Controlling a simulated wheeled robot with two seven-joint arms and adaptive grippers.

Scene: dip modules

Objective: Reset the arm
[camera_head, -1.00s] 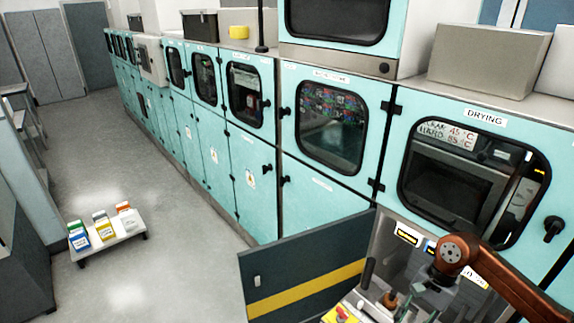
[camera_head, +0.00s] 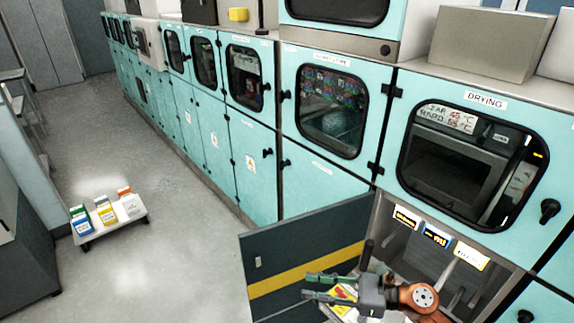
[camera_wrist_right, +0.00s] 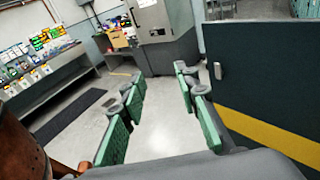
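My right gripper (camera_head: 308,286) is low in the head view, in front of the open dark door, pointing left. Its two green-padded fingers are apart. It also shows in the right wrist view (camera_wrist_right: 158,85), with the fingers spread and only floor between them. The orange arm joint (camera_head: 418,297) behind it is mine. My left gripper is not in view.
The open dark door (camera_head: 290,258) with a yellow stripe stands close beside my right gripper. Teal cabinets (camera_head: 325,180) line the wall. A small white cart (camera_head: 112,222) with several boxes stands on the floor at left. The middle floor is clear.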

